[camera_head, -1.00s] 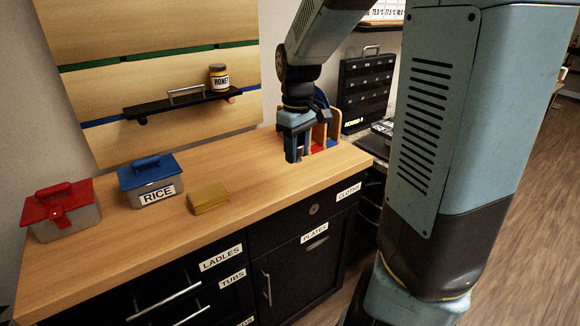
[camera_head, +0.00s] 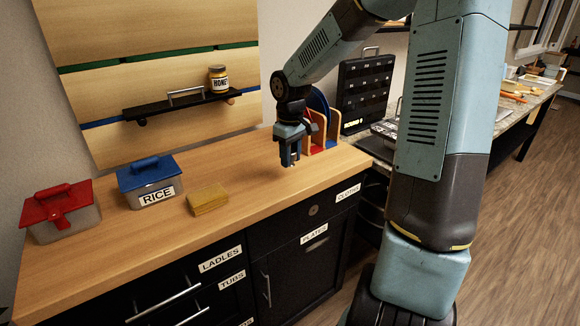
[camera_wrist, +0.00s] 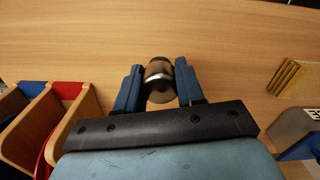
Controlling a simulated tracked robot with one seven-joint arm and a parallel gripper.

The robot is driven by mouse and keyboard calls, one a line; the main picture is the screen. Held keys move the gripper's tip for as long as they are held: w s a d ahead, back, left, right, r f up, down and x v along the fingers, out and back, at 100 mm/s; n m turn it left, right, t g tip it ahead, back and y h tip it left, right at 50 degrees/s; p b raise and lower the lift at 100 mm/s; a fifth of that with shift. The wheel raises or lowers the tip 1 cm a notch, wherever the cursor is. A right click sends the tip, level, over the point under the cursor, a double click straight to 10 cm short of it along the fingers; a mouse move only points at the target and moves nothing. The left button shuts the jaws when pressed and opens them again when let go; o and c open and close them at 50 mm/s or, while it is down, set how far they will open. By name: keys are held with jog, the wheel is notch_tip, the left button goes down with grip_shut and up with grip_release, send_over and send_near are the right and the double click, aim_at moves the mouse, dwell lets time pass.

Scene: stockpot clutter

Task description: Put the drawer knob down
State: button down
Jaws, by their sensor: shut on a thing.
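My gripper (camera_head: 290,160) points down over the wooden counter (camera_head: 240,220), in front of the plate rack. In the wrist view my gripper (camera_wrist: 160,84) is shut on the drawer knob (camera_wrist: 158,76), a small round metal piece with a dark brown band and a shiny rim. The knob sits between the two blue fingers. In the head view the knob is too small to make out between the fingertips. I cannot tell whether the knob touches the counter.
A yellow block (camera_head: 207,199), a blue-lidded RICE box (camera_head: 150,180) and a red-lidded box (camera_head: 62,212) stand to the left. A wooden rack (camera_head: 322,130) with red and blue plates is just behind my gripper. Bare counter lies between the block and my gripper.

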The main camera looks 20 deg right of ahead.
aim_at(290, 175)
jog(key=shift+w+d+f, duration=0.1)
jog(key=shift+w+f, duration=0.4)
jog(key=shift+f, duration=0.15)
jog(key=shift+w+f, duration=0.1)
jog(key=shift+f, duration=1.5)
jog(key=c, duration=0.7)
grip_release()
